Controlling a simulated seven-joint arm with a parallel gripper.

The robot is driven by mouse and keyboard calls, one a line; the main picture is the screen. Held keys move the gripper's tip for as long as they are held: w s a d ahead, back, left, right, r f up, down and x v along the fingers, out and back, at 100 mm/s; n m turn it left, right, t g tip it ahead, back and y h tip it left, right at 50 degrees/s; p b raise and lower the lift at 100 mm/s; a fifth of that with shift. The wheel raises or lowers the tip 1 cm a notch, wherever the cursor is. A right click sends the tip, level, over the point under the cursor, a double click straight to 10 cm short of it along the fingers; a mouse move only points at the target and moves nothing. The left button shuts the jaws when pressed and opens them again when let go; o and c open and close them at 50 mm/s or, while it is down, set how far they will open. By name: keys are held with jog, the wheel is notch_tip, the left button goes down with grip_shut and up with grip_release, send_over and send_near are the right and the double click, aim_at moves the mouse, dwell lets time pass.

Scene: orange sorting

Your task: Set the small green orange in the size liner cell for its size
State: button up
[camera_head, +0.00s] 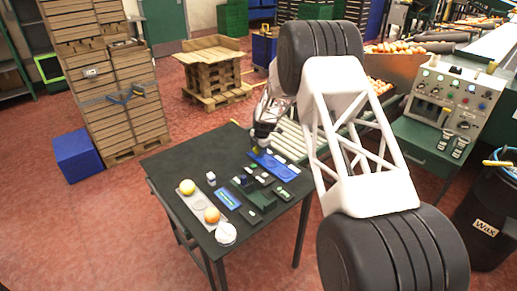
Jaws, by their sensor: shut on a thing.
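My gripper (257,148) is small in the picture, pointing down over the far part of the dark table. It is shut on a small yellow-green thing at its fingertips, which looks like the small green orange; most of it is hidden. A long grey strip with round places (199,203), which looks like the size liner, lies on the left side of the table, well to the left of my gripper. A yellow fruit (187,187) sits at its far end and an orange fruit (211,215) towards its near end. The space between them looks bare.
A blue tray (284,172) lies under and right of my gripper. Several dark blocks (262,200) and a small blue-green item (227,198) stand mid-table. A white rounded item (225,234) is at the near edge. The table's left far area is clear.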

jog(key=shift+f, duration=0.4)
dwell(0.4)
jog(key=o, duration=1.4)
jog(key=shift+c, duration=0.2)
jog(key=shift+r, duration=0.1)
jog(key=shift+w+a+r+v, duration=0.1)
jog(key=shift+w+a+v, duration=0.1)
jog(key=shift+v, duration=1.1)
jog(key=shift+w+a+r+v, duration=0.1)
jog(key=shift+w+a+v, duration=0.15)
jog(key=shift+v, duration=1)
jog(key=shift+w+a+v, duration=0.15)
jog(key=shift+w+v, duration=0.05)
jog(key=shift+v, duration=1.1)
